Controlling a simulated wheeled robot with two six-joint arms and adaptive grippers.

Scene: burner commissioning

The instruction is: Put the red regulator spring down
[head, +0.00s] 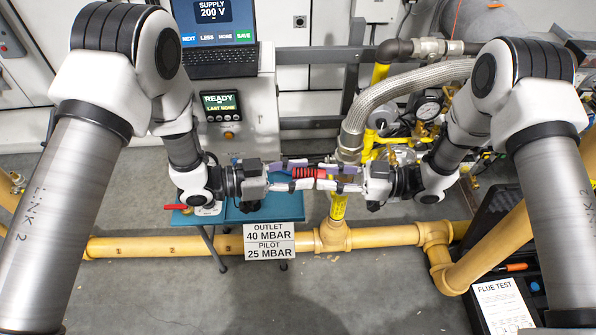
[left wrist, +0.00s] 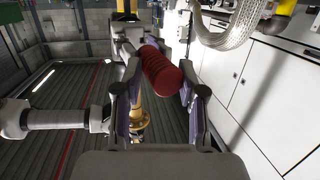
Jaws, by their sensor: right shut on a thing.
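The red regulator spring (head: 309,173) lies level in mid-air between my two grippers, above the floor beside the blue-green table. My right gripper (head: 329,176) is shut on its right end. My left gripper (head: 290,176) faces it from the left, with its fingers spread on either side of the spring's near end. In the left wrist view the spring (left wrist: 161,72) shows between my left gripper's open fingers (left wrist: 160,90), pointing away toward the right gripper. The right gripper's grip is partly hidden there.
The small blue-green table (head: 285,208) stands below my left gripper. An open dark case (head: 490,235) lies at right.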

